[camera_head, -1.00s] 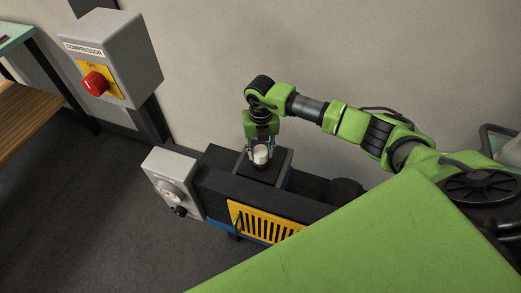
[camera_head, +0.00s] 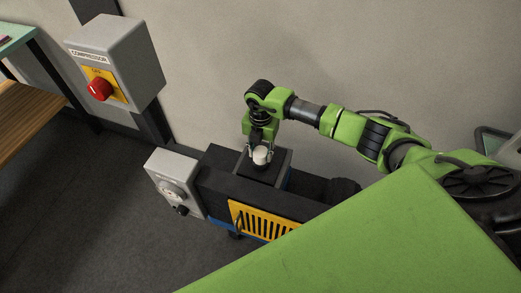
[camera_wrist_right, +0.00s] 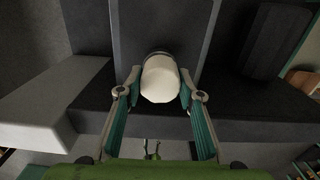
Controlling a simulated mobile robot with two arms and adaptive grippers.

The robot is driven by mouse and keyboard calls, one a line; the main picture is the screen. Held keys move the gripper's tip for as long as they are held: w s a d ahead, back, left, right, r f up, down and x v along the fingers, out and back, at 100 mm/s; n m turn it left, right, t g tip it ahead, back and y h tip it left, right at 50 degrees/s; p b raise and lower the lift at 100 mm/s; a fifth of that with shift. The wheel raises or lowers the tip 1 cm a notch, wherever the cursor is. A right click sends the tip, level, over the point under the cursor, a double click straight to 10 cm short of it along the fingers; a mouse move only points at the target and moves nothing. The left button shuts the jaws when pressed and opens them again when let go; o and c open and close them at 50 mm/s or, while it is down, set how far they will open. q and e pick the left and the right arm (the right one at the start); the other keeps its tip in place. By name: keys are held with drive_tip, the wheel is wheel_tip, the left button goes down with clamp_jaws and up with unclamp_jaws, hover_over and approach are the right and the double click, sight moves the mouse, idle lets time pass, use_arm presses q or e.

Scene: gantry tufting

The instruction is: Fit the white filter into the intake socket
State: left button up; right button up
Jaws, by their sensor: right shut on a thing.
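The white filter (camera_head: 261,155) is a short white cylinder at the top of the dark compressor unit (camera_head: 218,180). My right gripper (camera_head: 258,152) is shut on it from above. In the right wrist view the filter (camera_wrist_right: 160,79) lies between the two fingertips of my right gripper (camera_wrist_right: 160,92). A dark ring (camera_wrist_right: 158,53) shows at the filter's far end, in line with a dark grey block (camera_wrist_right: 135,30). I cannot tell whether the filter is inside the intake socket or just above it. My left gripper is out of view.
A grey box with a red knob (camera_head: 99,90), labelled COMPRESSOR, is on a post at the left. A light grey gauge box (camera_head: 172,182) is on the unit's left end, and a yellow vent grille (camera_head: 262,221) is on its front. A wooden shelf (camera_head: 28,112) stands far left.

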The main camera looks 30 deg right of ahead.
drive_tip(key=shift+m, duration=0.5)
drive_tip(key=shift+r+m+p, duration=0.1)
drive_tip(key=shift+m+p, duration=0.6)
drive_tip(key=shift+m, duration=0.8)
drive_tip(key=shift+m+p, duration=0.8)
drive_tip(key=shift+m, duration=0.8)
